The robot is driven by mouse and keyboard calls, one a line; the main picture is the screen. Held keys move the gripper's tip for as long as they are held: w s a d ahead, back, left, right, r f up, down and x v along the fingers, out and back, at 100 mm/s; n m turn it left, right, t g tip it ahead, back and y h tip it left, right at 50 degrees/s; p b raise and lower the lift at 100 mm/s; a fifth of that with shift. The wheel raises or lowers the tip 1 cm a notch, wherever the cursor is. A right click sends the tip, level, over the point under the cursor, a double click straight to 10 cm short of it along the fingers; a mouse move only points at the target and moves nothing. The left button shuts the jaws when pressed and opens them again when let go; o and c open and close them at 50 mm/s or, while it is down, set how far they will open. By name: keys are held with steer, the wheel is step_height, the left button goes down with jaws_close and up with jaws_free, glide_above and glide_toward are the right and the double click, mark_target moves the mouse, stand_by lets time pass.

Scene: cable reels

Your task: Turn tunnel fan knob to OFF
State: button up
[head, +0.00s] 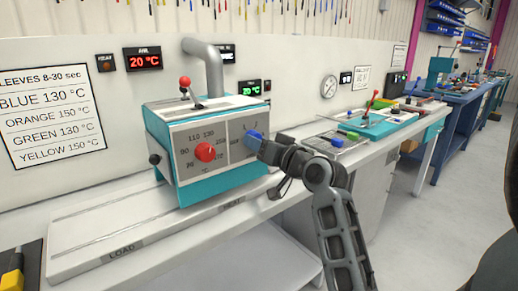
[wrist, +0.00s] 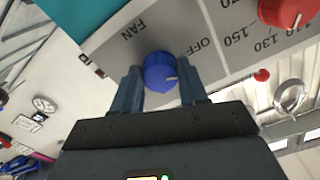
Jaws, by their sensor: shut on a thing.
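The tunnel fan knob is blue and sits on the grey front panel (head: 238,151) of a teal and white machine (head: 222,182). In the head view the blue knob (head: 254,138) shows just left of my gripper (head: 262,148), which partly covers it. In the wrist view, which is turned over, the blue knob (wrist: 160,72) lies between the two fingers of my gripper (wrist: 161,88), shut on it. A pale mark on the knob points right in that view.
A red dial (head: 205,152) with temperature numbers is left of the blue knob. A red-tipped lever (head: 185,84) and a grey pipe (head: 210,66) stand on the machine's top.

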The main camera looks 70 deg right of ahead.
steer(key=shift+f+n+b, duration=0.15)
steer(key=shift+n+b, duration=0.6)
steer(key=shift+n, duration=1.45)
steer(key=o, duration=1.1)
steer(key=shift+c, duration=0.2)
steer(key=shift+d, duration=0.1)
steer(key=shift+s, duration=0.15)
steer(key=b+v, duration=0.1)
steer(key=v, duration=0.6)
steer(key=shift+s+a, duration=0.25)
